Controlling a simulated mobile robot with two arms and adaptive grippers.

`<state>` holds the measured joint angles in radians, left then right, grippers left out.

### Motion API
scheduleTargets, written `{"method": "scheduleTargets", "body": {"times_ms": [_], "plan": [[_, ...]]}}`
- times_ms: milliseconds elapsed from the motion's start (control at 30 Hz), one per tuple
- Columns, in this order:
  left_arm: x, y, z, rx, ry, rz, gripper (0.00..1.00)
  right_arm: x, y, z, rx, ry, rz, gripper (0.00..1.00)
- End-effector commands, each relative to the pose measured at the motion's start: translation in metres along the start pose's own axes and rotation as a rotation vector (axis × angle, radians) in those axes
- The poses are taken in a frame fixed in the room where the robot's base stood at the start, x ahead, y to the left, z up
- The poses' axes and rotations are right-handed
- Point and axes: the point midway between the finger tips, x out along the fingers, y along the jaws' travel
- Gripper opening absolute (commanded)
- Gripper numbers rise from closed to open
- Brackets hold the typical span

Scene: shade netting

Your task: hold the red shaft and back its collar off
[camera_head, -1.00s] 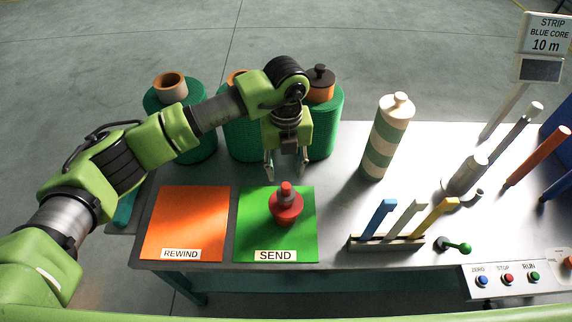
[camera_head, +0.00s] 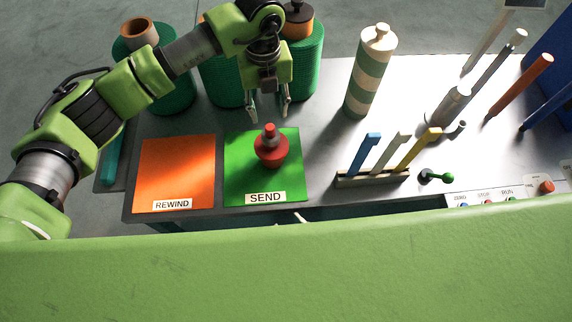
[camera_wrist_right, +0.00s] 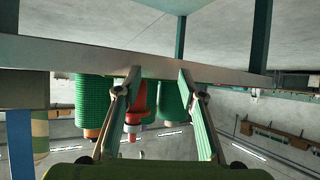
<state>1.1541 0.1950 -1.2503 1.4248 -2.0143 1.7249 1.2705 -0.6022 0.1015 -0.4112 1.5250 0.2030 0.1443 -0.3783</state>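A red shaft piece (camera_head: 271,152) stands upright on the green SEND mat (camera_head: 235,178); it has a wide red collar-like flange, a grey band and a small red tip. My left gripper (camera_head: 268,112) is open and empty, just behind and above its tip, apart from it. The right wrist view is upside down and shows the red shaft (camera_wrist_right: 140,97) farther off, between the spread fingers of my right gripper (camera_wrist_right: 160,85). That gripper is open and holds nothing. In the head view it is mostly hidden; one pale tip shows at the table's front edge.
An orange REWIND mat (camera_head: 176,172) lies left of the green one. Green rolls stand behind. A striped bottle (camera_head: 371,75), a rack of coloured tabs (camera_head: 372,179), a green-knobbed piece (camera_head: 437,176), an orange-red rod (camera_head: 520,85) and a button panel are to the right.

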Motion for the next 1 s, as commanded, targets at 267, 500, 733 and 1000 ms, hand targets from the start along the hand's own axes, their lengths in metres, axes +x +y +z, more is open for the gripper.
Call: {"method": "scheduleTargets", "body": {"times_ms": [267, 500, 733, 1000], "plan": [[0.000, 0.000, 0.000, 0.000, 0.000, 0.000, 0.40, 0.004, 0.026, -0.146, 0.045, 0.347, 0.123, 0.37], [0.000, 0.000, 0.000, 0.000, 0.000, 0.000, 0.40, -0.005, 0.041, -0.199, 0.065, 0.482, 0.181, 0.37], [0.000, 0.000, 0.000, 0.000, 0.000, 0.000, 0.40, 0.011, 0.047, -0.215, 0.068, 0.499, 0.188, 0.37], [0.000, 0.000, 0.000, 0.000, 0.000, 0.000, 0.40, 0.056, 0.057, -0.239, 0.067, 0.498, 0.187, 0.37]]}}
